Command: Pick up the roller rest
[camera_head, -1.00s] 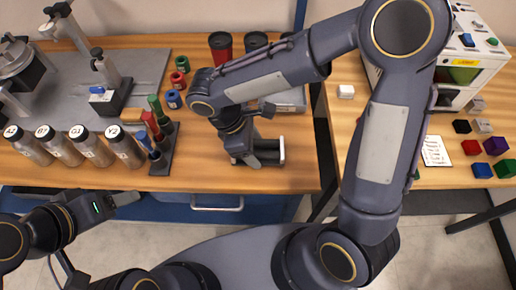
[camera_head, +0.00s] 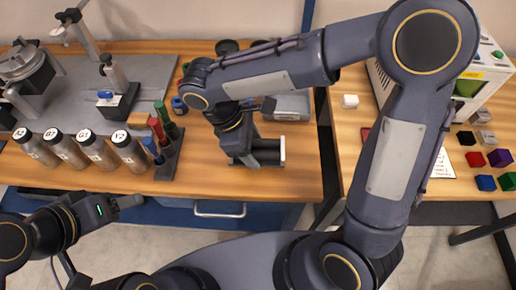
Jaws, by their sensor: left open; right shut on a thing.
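The roller rest (camera_head: 268,143), a small dark frame with a pale upright end (camera_head: 283,150), shows at the front of the left wooden table, near its right end. My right gripper (camera_head: 243,158) reaches down from above and is shut on its left part. The fingers and the wrist hide much of that side, and I cannot tell whether the rest touches the table. My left gripper (camera_head: 127,203) is open and empty, low at the left in front of the table edge.
Several grey labelled bottles (camera_head: 95,150) and a dark rack (camera_head: 168,160) with red, green and blue sticks stand left of my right gripper. A grey box-like thing (camera_head: 290,106) lies just behind the rest. Coloured cubes (camera_head: 499,158) lie on the right table.

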